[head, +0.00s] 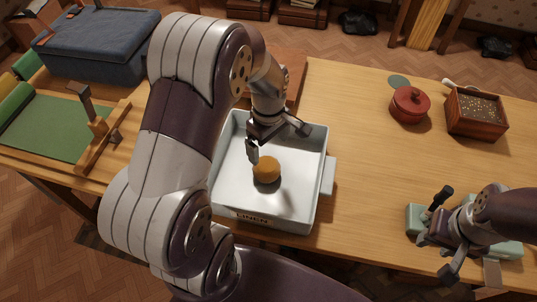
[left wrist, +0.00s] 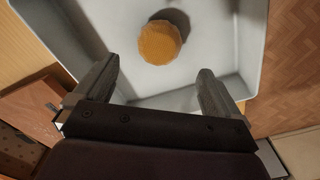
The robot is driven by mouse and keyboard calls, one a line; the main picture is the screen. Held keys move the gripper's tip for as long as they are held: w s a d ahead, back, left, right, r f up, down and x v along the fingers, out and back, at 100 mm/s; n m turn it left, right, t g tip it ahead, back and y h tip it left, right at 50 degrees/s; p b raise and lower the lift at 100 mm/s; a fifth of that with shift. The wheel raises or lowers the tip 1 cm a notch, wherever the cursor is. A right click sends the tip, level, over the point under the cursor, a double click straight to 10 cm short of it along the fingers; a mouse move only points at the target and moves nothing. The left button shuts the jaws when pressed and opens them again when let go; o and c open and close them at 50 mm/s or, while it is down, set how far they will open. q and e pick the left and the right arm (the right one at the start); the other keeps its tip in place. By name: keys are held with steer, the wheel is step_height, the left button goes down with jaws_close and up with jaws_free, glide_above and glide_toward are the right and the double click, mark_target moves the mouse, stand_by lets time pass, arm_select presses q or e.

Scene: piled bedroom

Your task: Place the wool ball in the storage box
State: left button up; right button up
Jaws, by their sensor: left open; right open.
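The orange-brown wool ball (head: 267,169) is inside the white storage box (head: 322,177), with its shadow on the box floor beside it. In the left wrist view the ball (left wrist: 160,42) lies beyond my fingertips and touches neither finger. My left gripper (head: 279,143) is open and empty, above the box, just behind the ball in the head view. It also shows in the left wrist view (left wrist: 158,78) with its fingers wide apart. My right gripper (head: 437,258) is open at the lower right, over the table's front edge near a pale green object. My left arm hides part of the box's left side.
A red lidded pot (head: 410,104) and a wooden box with grainy contents (head: 476,113) stand at the back right. A pale green object (head: 418,217) with a black handle lies near my right gripper. A green mat board (head: 45,127) is at the left. The table's middle right is clear.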

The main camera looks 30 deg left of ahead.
arm_select(q)
steer(key=s+d+r+m+t, duration=0.1)
steer(key=s+d+r+m, duration=0.3)
steer(key=s+m, duration=0.4)
steer(key=m, duration=0.6)
steer(key=shift+s+d+m, duration=0.3)
steer(key=shift+s+d, duration=0.05)
steer(key=shift+r, duration=0.1)
